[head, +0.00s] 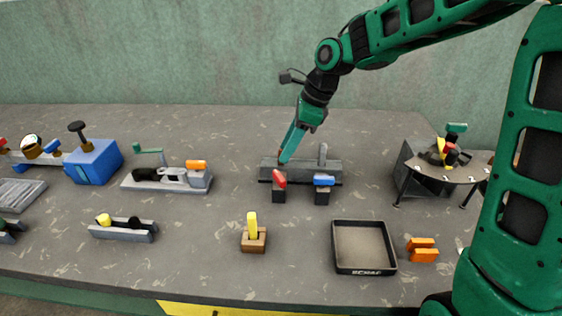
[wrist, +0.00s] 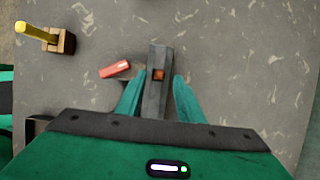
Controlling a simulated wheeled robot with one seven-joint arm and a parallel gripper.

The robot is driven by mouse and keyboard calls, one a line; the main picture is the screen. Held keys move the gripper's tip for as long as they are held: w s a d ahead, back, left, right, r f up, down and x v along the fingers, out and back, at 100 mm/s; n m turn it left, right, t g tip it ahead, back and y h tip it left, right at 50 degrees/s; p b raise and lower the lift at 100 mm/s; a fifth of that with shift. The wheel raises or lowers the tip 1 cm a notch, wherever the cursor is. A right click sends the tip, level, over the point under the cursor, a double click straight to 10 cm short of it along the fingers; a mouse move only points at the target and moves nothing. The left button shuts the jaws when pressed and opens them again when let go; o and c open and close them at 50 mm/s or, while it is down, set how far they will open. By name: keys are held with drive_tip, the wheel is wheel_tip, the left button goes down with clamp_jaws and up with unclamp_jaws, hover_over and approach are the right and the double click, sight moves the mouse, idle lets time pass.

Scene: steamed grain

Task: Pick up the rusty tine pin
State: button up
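The rusty tine pin (wrist: 159,74) shows in the wrist view as a small orange-brown square on top of a grey bar (wrist: 156,100). In the head view the grey bar (head: 315,172) lies on the table, and a small rusty bit shows at its left end beside my fingertips. My gripper (wrist: 159,78) is open, with one finger on each side of the bar and the pin between them in the picture. In the head view my gripper (head: 285,158) points down at the bar's left end. I cannot tell whether the fingers touch the pin.
A red-handled piece (head: 279,178) and a blue-handled piece (head: 324,180) stand just in front of the bar. A grey upright post (head: 322,155) rises at its right. A scrap tray (head: 362,222), a yellow peg in a wooden block (head: 253,240) and orange blocks (head: 421,249) lie nearer.

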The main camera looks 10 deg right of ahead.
drive_tip(key=shift+x, duration=0.9)
clamp_jaws()
drive_tip(key=shift+r, duration=0.1)
